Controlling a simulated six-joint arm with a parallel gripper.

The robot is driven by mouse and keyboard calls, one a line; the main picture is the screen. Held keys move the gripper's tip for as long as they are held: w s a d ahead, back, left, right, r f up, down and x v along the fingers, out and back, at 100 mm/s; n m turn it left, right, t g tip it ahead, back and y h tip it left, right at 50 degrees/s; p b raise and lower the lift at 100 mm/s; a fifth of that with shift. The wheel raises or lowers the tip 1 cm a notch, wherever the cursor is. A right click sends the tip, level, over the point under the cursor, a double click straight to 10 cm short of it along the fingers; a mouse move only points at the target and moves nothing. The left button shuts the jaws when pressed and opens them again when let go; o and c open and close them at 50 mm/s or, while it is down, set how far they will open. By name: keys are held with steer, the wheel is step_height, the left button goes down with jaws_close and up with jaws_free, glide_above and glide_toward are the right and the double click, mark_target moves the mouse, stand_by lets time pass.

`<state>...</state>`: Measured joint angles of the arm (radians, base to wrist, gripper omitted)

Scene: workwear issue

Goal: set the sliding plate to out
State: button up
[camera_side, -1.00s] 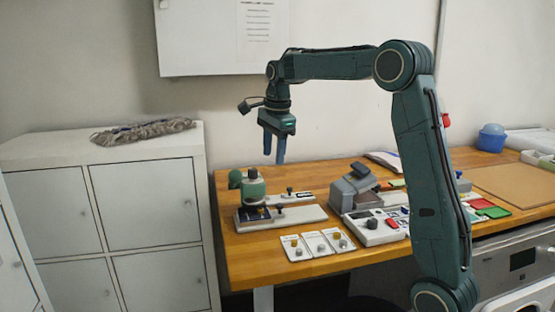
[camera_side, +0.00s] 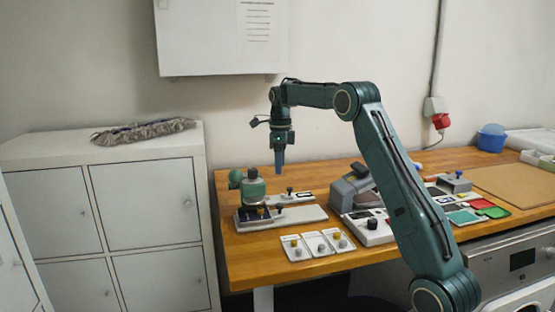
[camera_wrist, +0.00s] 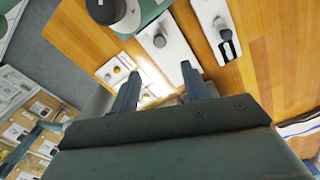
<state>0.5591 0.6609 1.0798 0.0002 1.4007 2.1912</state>
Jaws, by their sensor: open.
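My gripper (camera_side: 279,165) is open and empty, pointing down above the left part of the wooden table. In the wrist view its two fingers (camera_wrist: 159,78) are apart with nothing between them. Below it stands a green press-like device (camera_side: 252,188) on a pale base (camera_side: 300,216). A dark knob (camera_side: 279,208) stands on this base; it shows in the wrist view as a grey knob (camera_wrist: 159,41) on a white plate (camera_wrist: 172,62). This looks like the sliding plate, but I cannot tell its position for sure. The gripper is apart from it.
Behind the base lies a narrow white strip (camera_side: 300,198) with its own dark knob. In front are three white cards with small knobs (camera_side: 318,244). A grey device (camera_side: 350,188) stands to the right. A white cabinet (camera_side: 100,230) is at the left.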

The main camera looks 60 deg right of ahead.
mark_target(280, 204)
step_height(280, 204, down, 13)
steer(key=shift+f, duration=0.2)
stand_by(0.5)
